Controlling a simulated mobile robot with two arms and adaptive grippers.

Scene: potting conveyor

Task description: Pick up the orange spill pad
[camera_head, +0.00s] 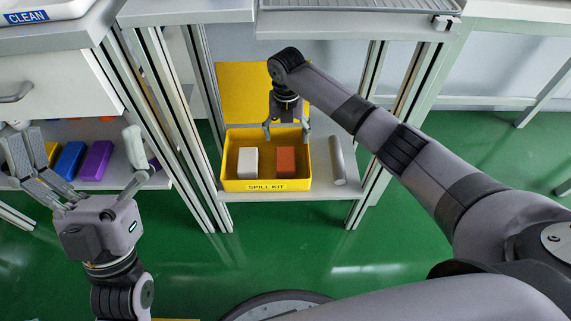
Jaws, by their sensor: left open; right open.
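The orange spill pad (286,161) is a small reddish-orange block standing in the right part of a yellow spill kit bin (266,185). My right gripper (287,133) is open and points down at the back of the bin, behind and above the orange pad, with a visible gap between them. A white block (248,162) stands in the left part of the bin. My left gripper (85,155) is open and empty at the left, pointing up the picture in front of a shelf.
The bin sits on a low shelf (320,190) between metal posts. A grey cylinder (338,160) lies right of the bin. Blue (69,160) and purple (96,160) objects lie on the left shelf. A counter (355,22) overhangs above. Green floor (400,225) is open in front.

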